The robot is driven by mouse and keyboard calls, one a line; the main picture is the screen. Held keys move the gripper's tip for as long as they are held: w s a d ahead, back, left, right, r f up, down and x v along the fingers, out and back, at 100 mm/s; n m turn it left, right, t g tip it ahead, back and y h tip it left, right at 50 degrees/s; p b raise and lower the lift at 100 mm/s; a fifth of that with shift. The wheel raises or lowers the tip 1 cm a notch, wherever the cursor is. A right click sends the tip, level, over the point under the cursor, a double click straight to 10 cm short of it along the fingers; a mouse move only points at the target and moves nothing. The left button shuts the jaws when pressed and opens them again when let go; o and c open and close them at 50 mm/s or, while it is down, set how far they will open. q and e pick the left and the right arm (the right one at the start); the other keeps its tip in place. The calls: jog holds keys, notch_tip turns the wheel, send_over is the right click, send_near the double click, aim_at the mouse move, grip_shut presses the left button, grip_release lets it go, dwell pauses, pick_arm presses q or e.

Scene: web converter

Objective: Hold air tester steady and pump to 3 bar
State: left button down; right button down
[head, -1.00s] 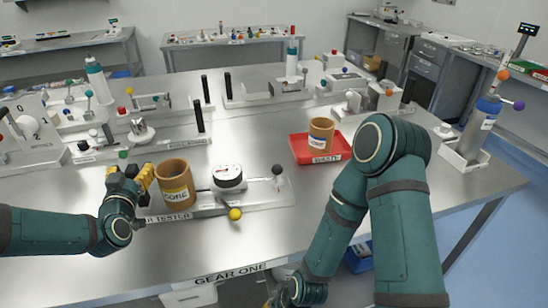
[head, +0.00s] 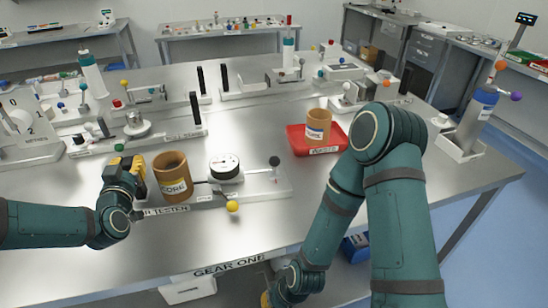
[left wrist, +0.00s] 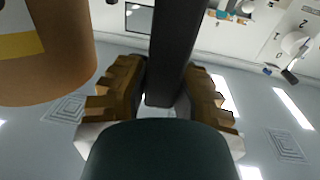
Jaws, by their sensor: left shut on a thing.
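The air tester is a pale base plate (head: 255,186) near the table's front, its label partly hidden by my left gripper. A brown core (head: 173,180) with a white label stands at its left end. A round white-faced gauge (head: 224,166), a lever with a yellow knob (head: 232,206) and a black knob (head: 274,161) are to its right. My left gripper (head: 138,170) is beside the core. In the left wrist view it is shut on a dark upright handle (left wrist: 177,45), with the core (left wrist: 50,75) beside it. My right gripper (head: 267,299) is cut off at the bottom edge; its fingers are unclear.
A red tray (head: 298,140) holding a second brown core (head: 318,126) sits right of the tester, behind my right arm. Other fixtures with upright black handles (head: 195,107) stand behind. A blue bin (head: 357,247) is below the table. The table's front middle is clear.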

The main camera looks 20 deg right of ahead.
pick_arm(q)
jog(key=shift+r, duration=0.2)
jog(key=shift+w, duration=0.1)
jog(key=shift+f+b, duration=0.5)
jog(key=shift+b, duration=0.1)
pick_arm(e)
jog(key=shift+f, duration=0.6)
